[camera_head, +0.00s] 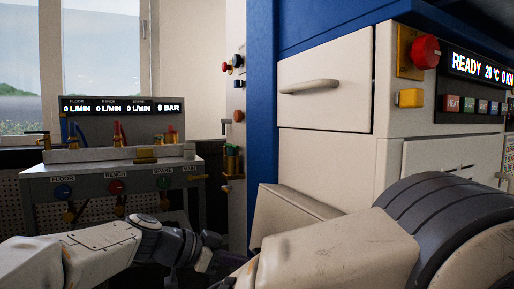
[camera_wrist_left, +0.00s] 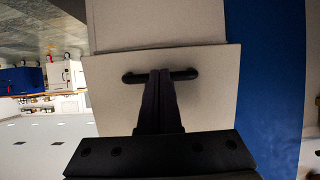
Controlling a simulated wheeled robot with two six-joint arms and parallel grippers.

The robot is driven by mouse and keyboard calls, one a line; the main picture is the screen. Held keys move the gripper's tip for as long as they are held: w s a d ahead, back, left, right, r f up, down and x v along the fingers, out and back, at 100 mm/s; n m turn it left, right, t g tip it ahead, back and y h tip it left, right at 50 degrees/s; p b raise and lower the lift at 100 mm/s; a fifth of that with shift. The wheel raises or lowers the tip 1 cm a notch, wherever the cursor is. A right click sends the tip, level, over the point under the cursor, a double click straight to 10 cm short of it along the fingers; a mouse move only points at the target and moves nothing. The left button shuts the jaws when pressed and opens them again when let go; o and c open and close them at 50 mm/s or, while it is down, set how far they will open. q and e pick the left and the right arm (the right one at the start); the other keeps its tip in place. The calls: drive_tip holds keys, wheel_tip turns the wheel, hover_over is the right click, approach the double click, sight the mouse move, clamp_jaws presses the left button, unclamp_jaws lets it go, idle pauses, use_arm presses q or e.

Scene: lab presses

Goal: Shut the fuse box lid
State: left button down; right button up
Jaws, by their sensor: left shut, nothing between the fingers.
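In the left wrist view a beige panel with a black bar handle (camera_wrist_left: 185,74) fills the middle; it looks like the fuse box lid (camera_wrist_left: 212,100). The panel stands at an angle in front of a beige box body (camera_wrist_left: 160,22). My left gripper (camera_wrist_left: 160,78) is shut and empty, its dark fingertips overlapping the middle of the handle; contact cannot be told. In the head view my left gripper (camera_head: 207,260) is low in the centre, partly hidden by my other arm. My right gripper is out of view.
A blue post (camera_head: 262,110) stands beside the box. A beige press cabinet (camera_head: 330,160) with a red button (camera_head: 425,52) is at the right. A grey bench with gauges and valves (camera_head: 105,180) stands at the left, below a window.

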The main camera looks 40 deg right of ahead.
use_arm(q)
drive_tip(key=shift+s+d+f+b, duration=0.2)
drive_tip(key=shift+d+f+b, duration=0.25)
drive_tip(key=shift+d+f, duration=0.2)
drive_tip(key=shift+s+d+f+b, duration=0.15)
drive_tip(key=shift+d+f+b, duration=0.35)
drive_tip(key=shift+f, duration=0.25)
